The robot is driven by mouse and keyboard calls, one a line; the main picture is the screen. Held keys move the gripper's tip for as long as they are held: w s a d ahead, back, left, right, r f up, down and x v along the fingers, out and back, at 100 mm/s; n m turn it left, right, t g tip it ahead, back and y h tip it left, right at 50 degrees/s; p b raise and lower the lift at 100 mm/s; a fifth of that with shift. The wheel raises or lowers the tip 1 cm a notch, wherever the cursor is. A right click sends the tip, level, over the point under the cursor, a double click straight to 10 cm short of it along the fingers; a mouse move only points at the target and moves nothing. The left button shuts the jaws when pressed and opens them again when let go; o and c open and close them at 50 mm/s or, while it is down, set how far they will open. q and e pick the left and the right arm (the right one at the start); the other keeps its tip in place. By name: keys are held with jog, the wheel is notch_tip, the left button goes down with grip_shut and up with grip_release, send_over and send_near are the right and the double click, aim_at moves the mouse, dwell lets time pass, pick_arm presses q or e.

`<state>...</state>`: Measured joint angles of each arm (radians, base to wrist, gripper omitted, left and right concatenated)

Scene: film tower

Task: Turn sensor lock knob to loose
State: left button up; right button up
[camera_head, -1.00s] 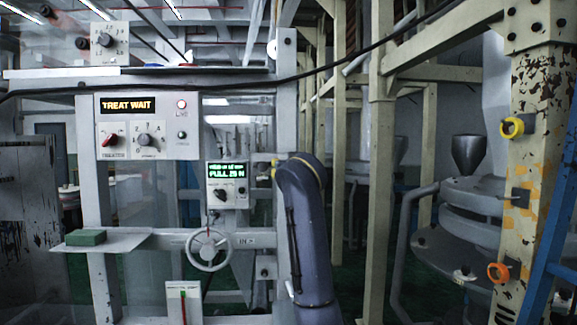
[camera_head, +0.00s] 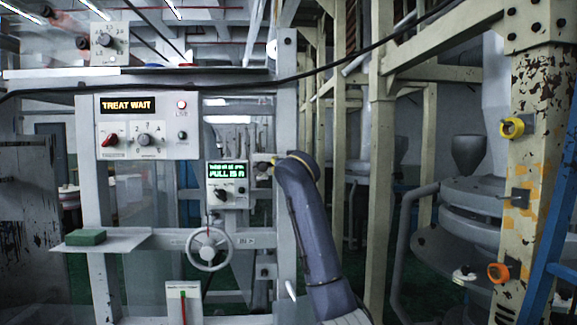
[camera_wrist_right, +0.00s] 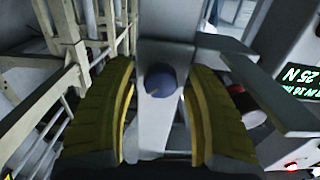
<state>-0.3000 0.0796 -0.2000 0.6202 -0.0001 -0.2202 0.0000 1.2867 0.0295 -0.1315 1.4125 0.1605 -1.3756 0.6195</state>
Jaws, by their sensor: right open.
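A dark blue round knob (camera_wrist_right: 160,81), which looks like the sensor lock knob, sits on a pale grey bar in the right wrist view. My right gripper (camera_wrist_right: 163,110) is open, with one yellow-ridged finger on each side of the knob. Gaps show between the knob and both fingers, and I see no contact. In the head view the right gripper (camera_head: 275,168) is small beside the sensor box (camera_head: 227,185) with its green display, and my arm partly hides it. The knob cannot be made out there. My left gripper is not in view.
A handwheel (camera_head: 209,249) is below the sensor box. A shelf (camera_head: 110,241) holds a green block (camera_head: 86,237). The treater panel (camera_head: 147,126) is at upper left. A dark red and black cylinder (camera_wrist_right: 246,104) lies beside the right finger in the wrist view.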

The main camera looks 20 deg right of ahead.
grip_shut()
jog(key=shift+n, duration=0.3)
dwell(0.3)
jog(key=n, duration=0.3)
jog(key=shift+a+n, duration=0.1)
jog(key=shift+n, duration=0.3)
jog(key=n, duration=0.4)
jog(key=shift+n, duration=0.3)
jog(key=n, duration=0.4)
jog(key=shift+a+f+n, duration=0.1)
jog(key=shift+n, duration=2.3)
